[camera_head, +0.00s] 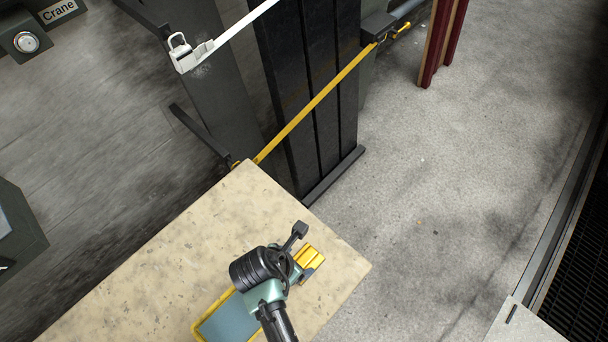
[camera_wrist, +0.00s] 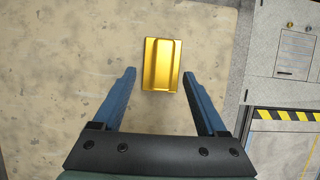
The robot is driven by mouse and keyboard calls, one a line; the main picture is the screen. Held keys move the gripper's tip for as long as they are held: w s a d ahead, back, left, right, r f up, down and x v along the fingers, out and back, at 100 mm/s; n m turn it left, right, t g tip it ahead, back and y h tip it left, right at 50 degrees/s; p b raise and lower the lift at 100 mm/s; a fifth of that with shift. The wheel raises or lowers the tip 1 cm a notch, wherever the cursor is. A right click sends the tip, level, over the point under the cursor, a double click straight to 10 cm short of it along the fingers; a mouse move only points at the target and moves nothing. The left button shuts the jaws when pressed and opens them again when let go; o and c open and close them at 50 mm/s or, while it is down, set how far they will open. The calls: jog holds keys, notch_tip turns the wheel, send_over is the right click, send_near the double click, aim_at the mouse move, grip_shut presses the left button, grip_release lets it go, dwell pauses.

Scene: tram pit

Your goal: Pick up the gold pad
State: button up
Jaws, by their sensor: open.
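The gold pad (camera_wrist: 161,64) lies on the beige stone-like table top (camera_wrist: 60,60). It is a small block with a raised ridge along it. In the wrist view it sits ahead of my gripper (camera_wrist: 158,78), mostly beyond the fingertips and between their lines. The two blue fingers are apart with nothing between them. In the head view the gold pad (camera_head: 310,257) shows near the table's right corner, partly hidden by my gripper (camera_head: 304,250). The gap in height between fingers and pad cannot be told.
A blue-grey tray with a yellow rim (camera_head: 198,328) lies on the table, partly behind my arm. Concrete floor (camera_head: 430,200) lies open to the right. A grey cabinet (camera_wrist: 285,75) shows in the wrist view.

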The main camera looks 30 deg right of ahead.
aim_at(305, 259)
jog(key=shift+s+d+f, duration=0.15)
jog(key=shift+d+f, duration=0.1)
jog(key=shift+d+p+x, duration=0.2)
jog(key=shift+p+x, duration=0.3)
jog(key=shift+x, duration=1.8)
jog(key=shift+r, duration=0.1)
grip_shut()
